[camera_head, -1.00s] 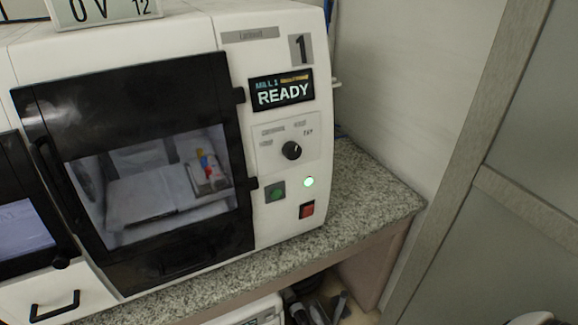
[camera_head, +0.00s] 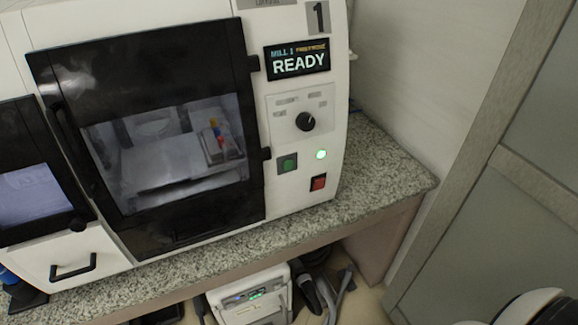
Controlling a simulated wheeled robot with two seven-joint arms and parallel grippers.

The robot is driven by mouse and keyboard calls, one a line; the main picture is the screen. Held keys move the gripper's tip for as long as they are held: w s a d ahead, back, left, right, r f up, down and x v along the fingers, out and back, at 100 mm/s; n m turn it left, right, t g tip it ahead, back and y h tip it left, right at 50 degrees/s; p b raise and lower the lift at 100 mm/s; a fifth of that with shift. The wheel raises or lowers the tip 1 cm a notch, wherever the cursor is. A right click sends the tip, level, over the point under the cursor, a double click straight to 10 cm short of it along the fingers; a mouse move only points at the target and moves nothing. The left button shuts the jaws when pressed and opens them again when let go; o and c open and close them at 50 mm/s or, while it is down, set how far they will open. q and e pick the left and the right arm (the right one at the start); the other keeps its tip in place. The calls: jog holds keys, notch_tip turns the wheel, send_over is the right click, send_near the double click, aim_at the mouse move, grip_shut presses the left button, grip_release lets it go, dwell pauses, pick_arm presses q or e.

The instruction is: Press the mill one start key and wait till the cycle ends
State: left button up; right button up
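Mill one (camera_head: 298,205) is a white machine marked "1" on a granite counter. Its display (camera_head: 297,61) reads "MILL 1" and "READY". Its dark-framed door (camera_head: 150,70) is shut, and a block with coloured parts (camera_head: 220,145) shows through the window. Neither of my grippers is in view.
The granite counter (camera_head: 385,185) has a bare strip to the right of the mill. A second machine (camera_head: 28,190) stands at the left. Below the counter are a white device (camera_head: 250,295) and a dark tool (camera_head: 308,292). A framed panel (camera_head: 510,170) closes the right side.

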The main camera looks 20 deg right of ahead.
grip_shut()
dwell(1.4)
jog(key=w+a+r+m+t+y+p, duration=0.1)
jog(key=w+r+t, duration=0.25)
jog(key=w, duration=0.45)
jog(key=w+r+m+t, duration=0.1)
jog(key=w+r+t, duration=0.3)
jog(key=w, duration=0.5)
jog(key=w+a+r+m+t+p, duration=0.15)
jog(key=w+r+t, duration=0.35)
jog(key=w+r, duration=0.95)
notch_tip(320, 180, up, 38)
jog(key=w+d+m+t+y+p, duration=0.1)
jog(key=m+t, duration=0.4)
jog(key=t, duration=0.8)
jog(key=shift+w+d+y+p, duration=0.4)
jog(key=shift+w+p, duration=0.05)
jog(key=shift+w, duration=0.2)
